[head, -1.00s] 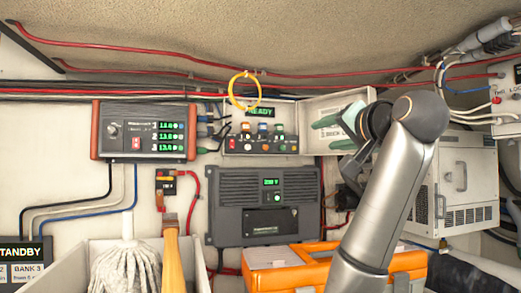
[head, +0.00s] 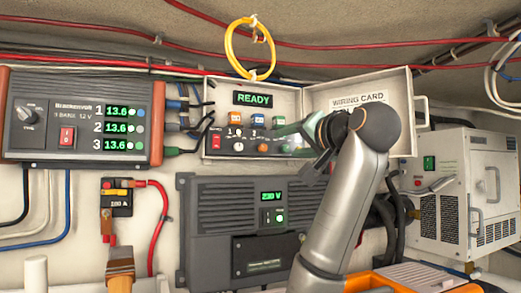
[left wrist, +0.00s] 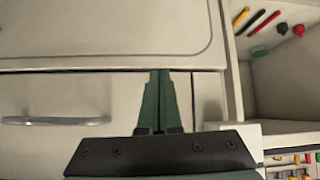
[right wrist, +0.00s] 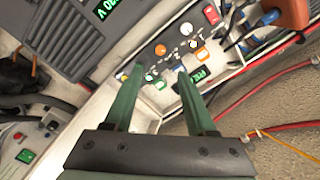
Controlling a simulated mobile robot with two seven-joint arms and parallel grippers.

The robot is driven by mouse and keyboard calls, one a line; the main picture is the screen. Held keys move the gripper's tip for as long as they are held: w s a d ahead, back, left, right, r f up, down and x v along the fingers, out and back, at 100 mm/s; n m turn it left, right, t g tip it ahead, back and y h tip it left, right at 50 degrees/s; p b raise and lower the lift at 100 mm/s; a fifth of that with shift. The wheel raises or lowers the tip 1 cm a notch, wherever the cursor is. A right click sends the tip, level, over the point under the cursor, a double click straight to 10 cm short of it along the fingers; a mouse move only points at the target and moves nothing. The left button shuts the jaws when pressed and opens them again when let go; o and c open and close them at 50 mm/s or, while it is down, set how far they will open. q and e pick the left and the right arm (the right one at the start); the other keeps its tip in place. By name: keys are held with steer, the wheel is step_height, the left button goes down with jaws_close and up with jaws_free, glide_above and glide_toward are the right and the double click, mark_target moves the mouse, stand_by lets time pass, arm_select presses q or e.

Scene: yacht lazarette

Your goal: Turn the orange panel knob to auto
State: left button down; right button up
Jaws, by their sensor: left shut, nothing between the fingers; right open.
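The orange knob (right wrist: 160,49) is a small round knob on the bottom row of an open panel box (right wrist: 185,45). In the head view this box (head: 212,97) stands below a yellow cable loop, with a green READY display (head: 254,99). The knob is too small there to read its setting. My right gripper (right wrist: 160,75) is open and empty, its two green fingers reaching over the panel near the knob, not closed on it. In the head view the right gripper (head: 289,134) covers the panel's right part. My left gripper (left wrist: 160,74) is shut and empty before pale cabinet fronts.
The panel also has a red switch (right wrist: 210,15), a white knob (right wrist: 186,28) and tagged toggles. Its lid (head: 385,100) stands open at right. A battery charger (head: 80,117) is at left, an inverter (head: 215,225) below. Red cables cross above.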

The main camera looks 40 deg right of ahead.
mark_target(264, 148)
steer(key=p+x, duration=0.4)
steer(key=x, duration=0.7)
steer(key=shift+w+d, duration=0.1)
steer(key=shift+w, duration=0.4)
jaws_close()
